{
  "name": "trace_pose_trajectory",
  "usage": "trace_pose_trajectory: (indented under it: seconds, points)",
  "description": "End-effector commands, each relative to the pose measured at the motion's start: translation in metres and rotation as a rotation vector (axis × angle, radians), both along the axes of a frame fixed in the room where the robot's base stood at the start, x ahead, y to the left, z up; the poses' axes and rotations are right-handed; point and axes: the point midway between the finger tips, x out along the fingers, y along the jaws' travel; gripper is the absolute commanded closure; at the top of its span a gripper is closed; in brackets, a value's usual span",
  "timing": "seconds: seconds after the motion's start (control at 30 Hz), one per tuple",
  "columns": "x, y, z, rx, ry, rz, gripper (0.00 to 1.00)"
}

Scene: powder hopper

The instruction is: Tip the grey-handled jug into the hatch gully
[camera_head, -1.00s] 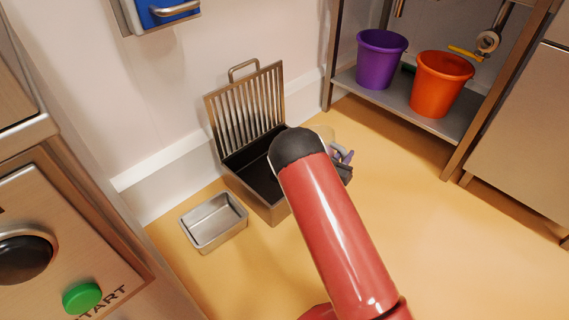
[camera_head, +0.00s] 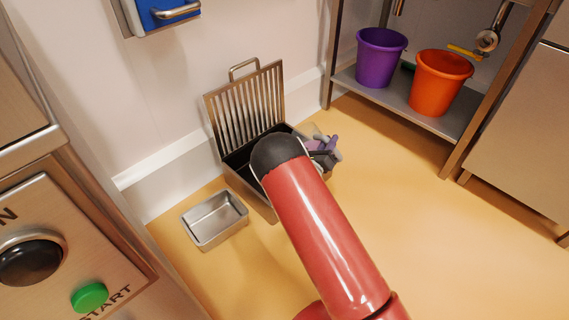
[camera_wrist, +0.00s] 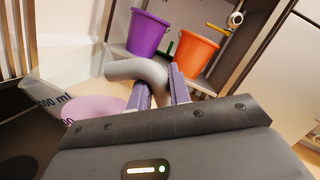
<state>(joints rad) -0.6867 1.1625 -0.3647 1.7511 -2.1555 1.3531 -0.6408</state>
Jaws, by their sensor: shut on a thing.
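The hatch gully (camera_head: 235,179) is a dark-lined metal box on the floor against the wall, its slatted grate (camera_head: 247,105) standing open at the back. My gripper (camera_head: 322,150) is at the gully's right side, partly hidden by my red arm. In the wrist view my gripper's purple fingers (camera_wrist: 160,80) are shut on the grey handle (camera_wrist: 137,70) of a clear jug (camera_wrist: 72,62). The jug has "500 ml" on its side and pink contents (camera_wrist: 95,108). It looks tilted in that view, beside or over the dark gully opening. In the head view the jug is mostly hidden.
A small metal tray (camera_head: 238,222) sits on the floor at the gully's front left. A purple bucket (camera_head: 381,57) and an orange bucket (camera_head: 439,83) stand on a low shelf at right. A panel with a green start button (camera_head: 89,297) is at lower left. The right floor is clear.

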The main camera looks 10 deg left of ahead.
Motion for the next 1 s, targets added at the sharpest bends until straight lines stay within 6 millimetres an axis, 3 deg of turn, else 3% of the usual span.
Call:
trace_pose_trajectory:
  seconds: [1.0]
  points:
    - [0.003, 0.016, 0.003, -0.182, 0.019, -0.002, 1.00]
